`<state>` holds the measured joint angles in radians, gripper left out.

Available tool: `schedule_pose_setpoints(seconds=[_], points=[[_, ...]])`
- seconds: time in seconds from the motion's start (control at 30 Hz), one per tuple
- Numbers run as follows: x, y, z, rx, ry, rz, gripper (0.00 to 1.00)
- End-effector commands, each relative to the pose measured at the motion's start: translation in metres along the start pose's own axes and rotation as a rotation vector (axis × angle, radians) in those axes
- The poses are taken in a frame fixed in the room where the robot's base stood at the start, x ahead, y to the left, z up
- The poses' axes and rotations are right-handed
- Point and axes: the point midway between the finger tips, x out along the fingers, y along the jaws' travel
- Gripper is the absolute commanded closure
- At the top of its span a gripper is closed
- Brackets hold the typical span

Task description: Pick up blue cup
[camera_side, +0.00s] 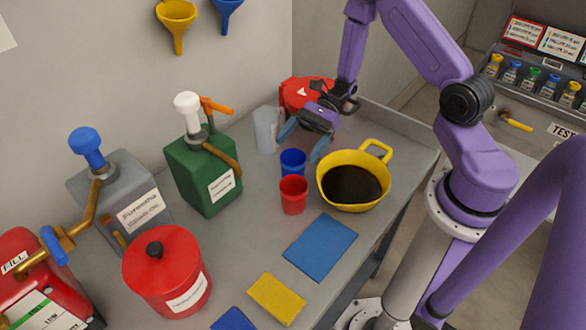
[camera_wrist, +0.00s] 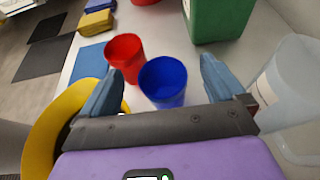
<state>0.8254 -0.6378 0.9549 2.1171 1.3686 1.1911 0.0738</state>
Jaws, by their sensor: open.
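The blue cup (camera_side: 292,161) stands upright on the grey table, just behind the red cup (camera_side: 293,194) in the side view. My gripper (camera_side: 305,143) is open above and behind the blue cup, its blue fingers pointing down toward the front. In the wrist view the blue cup (camera_wrist: 163,81) shows between and beyond the two open fingertips (camera_wrist: 158,82), with nothing visibly held. The red cup (camera_wrist: 124,54) is close beside it, near the left finger.
A yellow pot (camera_side: 352,180) with dark liquid stands right of the cups. A clear container (camera_side: 266,130) and a green pump can (camera_side: 202,175) stand to the left. A red container (camera_side: 300,92) is behind my gripper. Blue (camera_side: 320,246) and yellow (camera_side: 277,298) cloths lie in front.

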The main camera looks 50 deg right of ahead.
Motion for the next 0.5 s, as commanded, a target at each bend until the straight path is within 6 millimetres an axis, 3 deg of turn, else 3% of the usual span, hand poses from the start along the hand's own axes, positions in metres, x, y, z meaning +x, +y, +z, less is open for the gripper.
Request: schedule_pose_setpoints(seconds=[0.2, 0.5], points=[[0.012, 0.001, -0.025, 0.002, -0.001, 0.003, 0.04], [0.039, 0.001, -0.022, -0.001, 0.0, 0.002, 0.04]])
